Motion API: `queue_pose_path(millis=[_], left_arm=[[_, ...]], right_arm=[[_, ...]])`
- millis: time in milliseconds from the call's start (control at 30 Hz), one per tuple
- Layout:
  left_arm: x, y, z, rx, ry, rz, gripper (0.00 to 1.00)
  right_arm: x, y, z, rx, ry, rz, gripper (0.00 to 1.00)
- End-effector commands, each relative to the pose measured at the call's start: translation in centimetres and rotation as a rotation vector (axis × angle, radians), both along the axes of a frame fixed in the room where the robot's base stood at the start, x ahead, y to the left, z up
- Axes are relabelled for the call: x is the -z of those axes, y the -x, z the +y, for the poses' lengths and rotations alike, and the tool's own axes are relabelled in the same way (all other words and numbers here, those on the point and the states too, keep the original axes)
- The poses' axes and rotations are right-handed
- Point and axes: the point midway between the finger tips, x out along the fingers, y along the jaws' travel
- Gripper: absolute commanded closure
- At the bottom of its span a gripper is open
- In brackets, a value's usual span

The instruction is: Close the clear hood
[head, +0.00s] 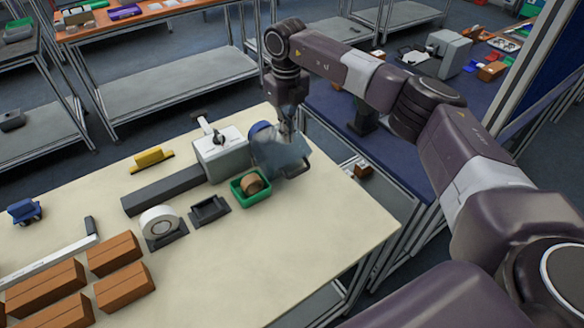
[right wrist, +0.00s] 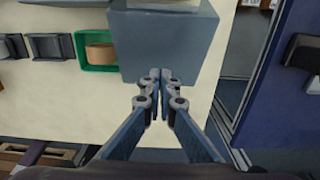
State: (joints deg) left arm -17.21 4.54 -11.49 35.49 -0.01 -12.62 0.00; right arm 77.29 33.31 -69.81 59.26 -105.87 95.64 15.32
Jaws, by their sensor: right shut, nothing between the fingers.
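The clear hood (head: 276,160) is a see-through bluish cover at the right end of a light grey device (head: 220,155) on the cream table. A dark handle-like bar (head: 298,170) shows at its lower right edge. In the right wrist view a grey-blue face that looks like the hood (right wrist: 165,45) fills the upper middle. My right gripper (head: 290,132) points down over the hood's back right side; its fingers (right wrist: 160,75) are shut and empty, overlapping the hood's near edge. I cannot tell whether they touch it. My left gripper is not in view.
A green tray (head: 238,198) holding a brown roll (head: 252,183) stands just in front of the hood. A black tray (head: 210,210), a white tape roll (head: 160,224) and brown boxes (head: 115,254) lie further left. The table's front right (head: 300,230) is clear.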

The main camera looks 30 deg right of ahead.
Motion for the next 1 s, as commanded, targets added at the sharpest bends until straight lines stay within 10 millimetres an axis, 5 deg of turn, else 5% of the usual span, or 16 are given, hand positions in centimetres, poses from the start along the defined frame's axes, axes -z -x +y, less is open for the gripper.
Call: queue_pose_path(millis=[1000], left_arm=[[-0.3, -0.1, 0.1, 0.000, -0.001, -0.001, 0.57]], right_arm=[[-2.6, -5.3, 0.8, 0.002, -0.001, 0.000, 1.00]])
